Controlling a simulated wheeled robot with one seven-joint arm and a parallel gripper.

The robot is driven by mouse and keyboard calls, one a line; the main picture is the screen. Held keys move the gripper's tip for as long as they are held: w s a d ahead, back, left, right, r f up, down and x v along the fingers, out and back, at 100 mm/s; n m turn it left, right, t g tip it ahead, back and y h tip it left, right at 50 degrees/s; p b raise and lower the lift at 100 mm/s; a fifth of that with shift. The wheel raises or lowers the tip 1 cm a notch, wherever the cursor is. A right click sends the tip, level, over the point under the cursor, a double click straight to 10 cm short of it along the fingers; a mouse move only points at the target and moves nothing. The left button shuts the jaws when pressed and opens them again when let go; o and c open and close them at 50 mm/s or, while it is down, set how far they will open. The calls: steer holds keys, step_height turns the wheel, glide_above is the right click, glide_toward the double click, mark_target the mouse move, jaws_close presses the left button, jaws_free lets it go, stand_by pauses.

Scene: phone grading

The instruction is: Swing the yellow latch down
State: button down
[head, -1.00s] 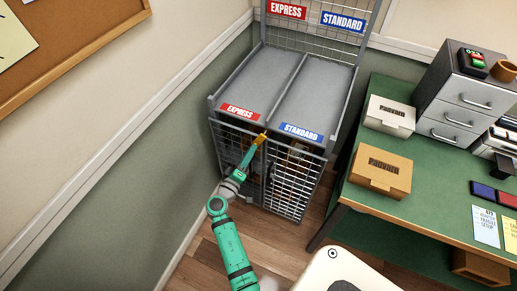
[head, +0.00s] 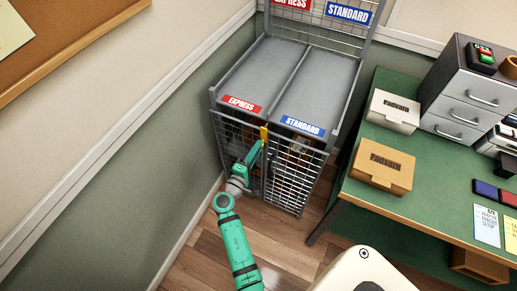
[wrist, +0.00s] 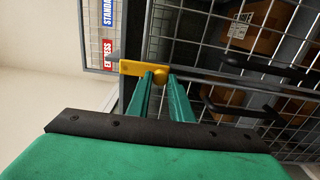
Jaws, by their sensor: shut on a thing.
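The yellow latch (head: 264,133) is at the top of the cage's front, where the two mesh doors meet. In the head view it stands roughly upright. My gripper (head: 262,145) is at the latch's lower part, in front of the doors.
The grey mesh cage (head: 291,185) has red EXPRESS and blue STANDARD labels; brown boxes (wrist: 265,30) show behind the mesh. A dark door handle (wrist: 235,108) is near my fingers. A green desk (head: 349,188) with boxes and drawers stands right. Wooden floor is clear in front.

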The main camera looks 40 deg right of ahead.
steer(key=c, duration=1.6)
jaws_free()
steer(key=v, duration=1.1)
